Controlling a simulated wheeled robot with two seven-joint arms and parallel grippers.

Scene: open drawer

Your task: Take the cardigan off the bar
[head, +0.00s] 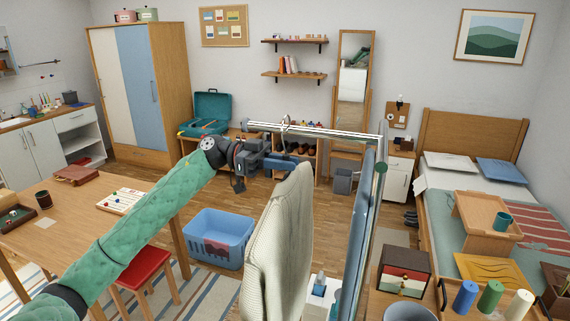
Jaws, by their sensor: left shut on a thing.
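The cream knitted cardigan (278,245) hangs below the rack's bar (335,133), in the lower middle of the head view. A hanger hook (285,125) shows at the bar, above the cardigan's top. My left gripper (288,162), on the green-sleeved arm from the left, is at the cardigan's upper end, just under the bar, and is shut on it. The fingertips are small here, so I cannot tell whether they pinch cloth or hanger. My right gripper is not in view.
A blue basket (220,236) stands on the floor left of the cardigan. A wooden table (85,220) and a red stool (142,268) are at the left. The bed (437,215) is at the right. Some wood floor shows around the basket.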

